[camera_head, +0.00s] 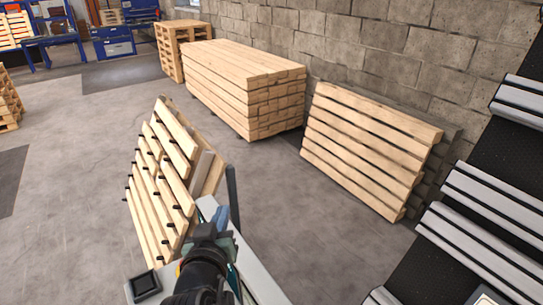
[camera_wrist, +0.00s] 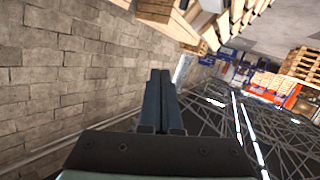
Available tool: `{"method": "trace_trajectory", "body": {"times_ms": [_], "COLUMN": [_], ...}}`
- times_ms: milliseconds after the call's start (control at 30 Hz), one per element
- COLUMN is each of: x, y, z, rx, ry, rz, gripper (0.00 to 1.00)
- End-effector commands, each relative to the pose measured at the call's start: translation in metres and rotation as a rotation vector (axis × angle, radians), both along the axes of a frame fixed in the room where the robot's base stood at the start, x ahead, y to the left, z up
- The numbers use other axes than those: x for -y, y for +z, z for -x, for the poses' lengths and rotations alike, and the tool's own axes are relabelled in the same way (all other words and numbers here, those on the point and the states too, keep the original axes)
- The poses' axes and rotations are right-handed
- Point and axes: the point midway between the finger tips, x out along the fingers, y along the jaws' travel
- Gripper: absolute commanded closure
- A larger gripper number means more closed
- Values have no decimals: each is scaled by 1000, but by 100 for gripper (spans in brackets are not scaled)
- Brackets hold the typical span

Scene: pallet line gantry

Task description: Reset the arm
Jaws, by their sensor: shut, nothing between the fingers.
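My gripper shows in the wrist view (camera_wrist: 160,76) with its two dark blue-grey fingers side by side and touching along their length. It is shut and empty. In the head view my gripper (camera_head: 221,215) is at the end of my dark arm, low in the picture left of centre. A leaning wooden slatted panel with black pegs (camera_head: 160,185) stands just behind and left of it. I cannot tell whether the fingers touch anything there. The lower part of my arm is cut off by the bottom edge.
A stack of timber (camera_head: 245,90) stands against the block wall (camera_head: 350,45). A slatted pallet (camera_head: 365,145) leans on the wall at right. Grey metal rails (camera_head: 485,225) fill the right edge. Blue racks (camera_head: 55,45) are far left. The grey floor (camera_head: 65,165) at left is mostly clear.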

Motion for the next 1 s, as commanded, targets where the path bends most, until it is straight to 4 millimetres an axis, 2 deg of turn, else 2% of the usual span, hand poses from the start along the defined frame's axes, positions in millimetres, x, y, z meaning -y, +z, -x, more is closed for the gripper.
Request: {"method": "trace_trajectory", "body": {"times_ms": [33,133,233,300,400,500,600,700,800,1000], "x": [10,27,45,59,76,88,95,98,99,99], "y": [40,115,188,236,297,343,373,389,395,396], "z": [-4,1,19,39,78,119,153,176,185,186], "rx": [90,250,417,536,705,849,956,1019,1046,1047], "ry": [-5,-4,2,10,24,39,54,64,68,69], "rz": [-38,-101,-150,-176,-199,-208,-209,-207,-204,-205], "gripper": [100,100,100,100,100,100,100,100,100,100]}}
